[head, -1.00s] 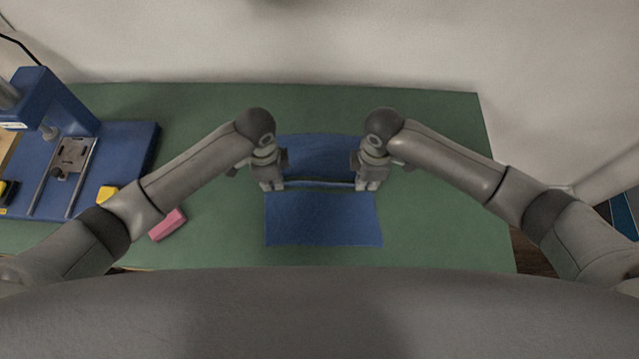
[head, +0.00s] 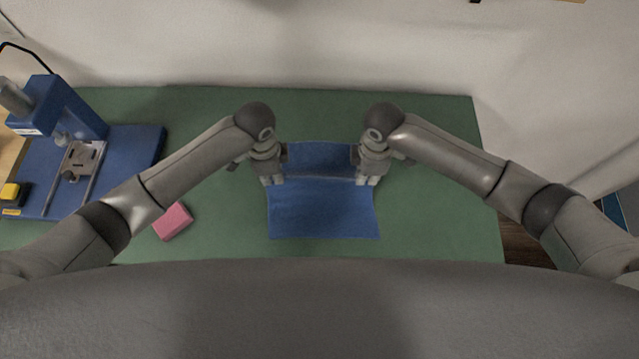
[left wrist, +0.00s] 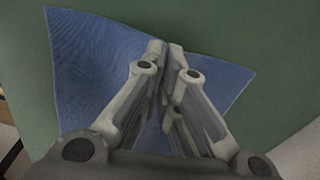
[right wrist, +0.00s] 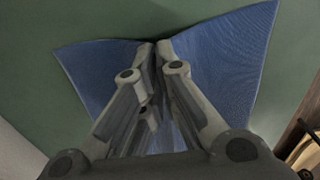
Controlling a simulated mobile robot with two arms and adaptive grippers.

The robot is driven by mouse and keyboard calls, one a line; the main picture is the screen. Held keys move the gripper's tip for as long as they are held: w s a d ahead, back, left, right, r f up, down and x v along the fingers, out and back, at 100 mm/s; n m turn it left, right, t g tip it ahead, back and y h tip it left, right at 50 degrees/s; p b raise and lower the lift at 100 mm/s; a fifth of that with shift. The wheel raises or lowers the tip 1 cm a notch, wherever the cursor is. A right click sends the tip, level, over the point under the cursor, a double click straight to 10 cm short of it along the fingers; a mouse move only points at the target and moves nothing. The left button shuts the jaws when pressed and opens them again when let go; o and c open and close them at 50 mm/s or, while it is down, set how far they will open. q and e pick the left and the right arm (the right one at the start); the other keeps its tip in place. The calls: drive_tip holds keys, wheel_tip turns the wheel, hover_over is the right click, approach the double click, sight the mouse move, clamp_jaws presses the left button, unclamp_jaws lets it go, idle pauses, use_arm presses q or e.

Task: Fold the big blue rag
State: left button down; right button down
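The big blue rag (head: 322,212) lies on the green table top, with its near part flat. A raised crease runs across it between my two grippers, and its far part (head: 320,155) shows behind the crease. My left gripper (head: 272,181) is shut on the rag's left edge; the left wrist view shows the cloth (left wrist: 95,60) drawn in at the fingertips. My right gripper (head: 368,181) is shut on the right edge, and the right wrist view shows the cloth (right wrist: 225,55) on both sides of the fingers. The grippers hide parts of both edges.
A pink block (head: 173,221) lies left of the rag, near my left arm. A blue stand with a metal fixture (head: 80,160) is on the left of the table. A yellow and black item (head: 12,193) is at the far left. The table right of the rag is clear.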

use_arm(q)
drive_tip(key=shift+r, duration=0.1)
use_arm(e)
drive_tip(key=shift+r, duration=0.1)
